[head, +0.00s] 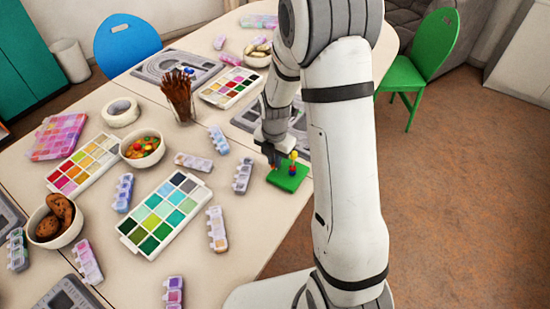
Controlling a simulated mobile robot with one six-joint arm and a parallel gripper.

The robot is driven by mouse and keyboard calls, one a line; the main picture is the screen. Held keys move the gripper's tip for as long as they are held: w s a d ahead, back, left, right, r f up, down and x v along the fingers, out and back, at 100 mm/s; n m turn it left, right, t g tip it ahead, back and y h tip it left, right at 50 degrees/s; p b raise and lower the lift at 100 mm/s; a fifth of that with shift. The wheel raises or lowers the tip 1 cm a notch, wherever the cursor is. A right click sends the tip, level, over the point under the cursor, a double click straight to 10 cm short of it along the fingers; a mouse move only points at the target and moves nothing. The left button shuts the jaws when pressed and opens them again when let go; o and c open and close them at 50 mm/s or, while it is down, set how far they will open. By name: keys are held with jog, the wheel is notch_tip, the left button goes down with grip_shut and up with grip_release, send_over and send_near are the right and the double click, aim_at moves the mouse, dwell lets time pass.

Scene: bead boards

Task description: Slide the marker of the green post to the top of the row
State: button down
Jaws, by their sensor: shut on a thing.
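The green post's square green base (287,178) sits near the right edge of the table. A short stack of small coloured pieces (292,167), with yellow, red and blue showing, stands upright on it. My gripper (274,158) is low at the left of this stack, over the base's back left part. It is shut on a small orange-red piece (277,160), which looks like the marker. The fingertips partly hide this piece, and its exact contact with the post is too small to tell.
A grey board (243,117) lies partly behind my arm. Bead boxes (243,175) lie left of the green base. The table edge is close on the right.

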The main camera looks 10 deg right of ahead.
jog(key=c, duration=1.4)
grip_release()
jog(key=shift+r, duration=0.15)
notch_tip(320, 180, up, 8)
jog(key=shift+f, duration=0.2)
jog(key=shift+s, duration=0.1)
